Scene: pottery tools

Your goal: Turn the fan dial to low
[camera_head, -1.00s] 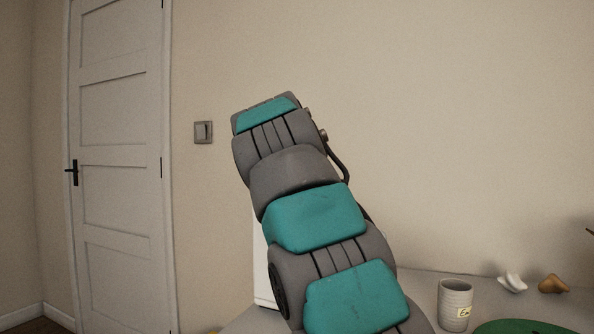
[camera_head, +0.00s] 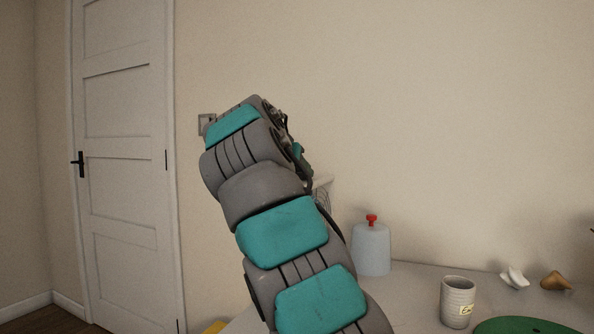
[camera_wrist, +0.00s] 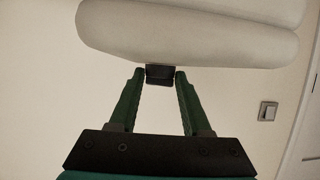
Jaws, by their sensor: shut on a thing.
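In the wrist view my gripper (camera_wrist: 160,74), with two green fingers, is shut on a small dark dial (camera_wrist: 160,78). The dial sits against the edge of a pale, rounded fan body (camera_wrist: 190,35), which fills the top of that view. No dial markings can be read, so its setting cannot be told. In the head view a small part of what looks like the fan's grille (camera_head: 322,194) shows behind my arm. The arm hides the rest of the fan and my fingertips there.
A grey table (camera_head: 412,283) bears a pale bottle (camera_head: 371,252) with a red top, a labelled grey mug (camera_head: 457,303), a green disc (camera_head: 522,326), and white (camera_head: 512,278) and brown (camera_head: 555,281) small pieces. A light switch (camera_wrist: 267,111) is on the wall.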

